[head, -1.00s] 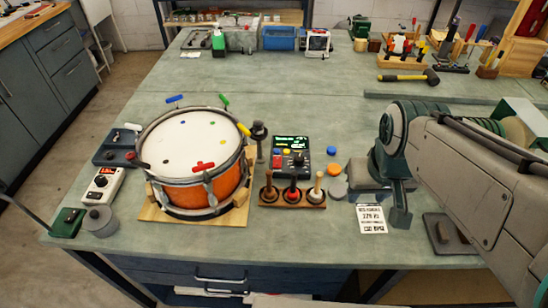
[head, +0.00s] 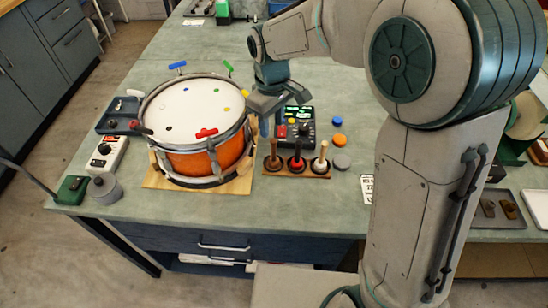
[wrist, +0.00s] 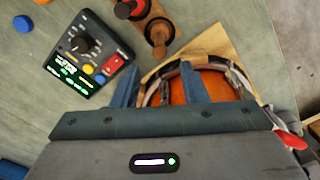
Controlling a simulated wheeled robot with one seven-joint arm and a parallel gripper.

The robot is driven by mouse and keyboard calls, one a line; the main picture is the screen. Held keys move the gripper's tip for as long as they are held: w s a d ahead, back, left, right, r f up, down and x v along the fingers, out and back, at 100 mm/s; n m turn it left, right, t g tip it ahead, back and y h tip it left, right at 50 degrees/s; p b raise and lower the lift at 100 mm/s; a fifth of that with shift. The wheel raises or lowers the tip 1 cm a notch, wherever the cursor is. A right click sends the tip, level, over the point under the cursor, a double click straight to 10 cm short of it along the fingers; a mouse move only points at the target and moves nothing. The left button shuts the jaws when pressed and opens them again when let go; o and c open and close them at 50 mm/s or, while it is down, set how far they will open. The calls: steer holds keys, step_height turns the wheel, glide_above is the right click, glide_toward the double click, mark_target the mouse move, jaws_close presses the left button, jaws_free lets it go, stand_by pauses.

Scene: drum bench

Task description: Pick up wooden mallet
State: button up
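A small wooden rack (head: 290,173) holds three upright mallet-like pieces in front of the control box. The left piece (head: 272,160) has a brown handle and dark base. The middle piece (head: 297,163) has a dark handle and red base. The right piece (head: 320,160) has a pale wooden handle. I cannot tell which is the wooden mallet. My gripper (head: 272,116) hangs behind the rack, between drum and control box. In the wrist view my gripper (wrist: 160,88) has its two blue fingers apart with nothing held; the brown piece (wrist: 158,36) is beyond them.
The orange drum (head: 190,162) stands on a wooden board (head: 232,184) close left of my gripper. The control box (head: 296,128) is close on its right. Small coloured discs, one orange (head: 340,140), lie right of the box.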

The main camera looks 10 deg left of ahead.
mark_target(273, 152)
step_height(273, 152, down, 12)
steer(key=shift+s+d+r+p, duration=0.15)
steer(key=shift+r+p, duration=0.1)
steer(key=shift+p, duration=0.4)
jaws_close()
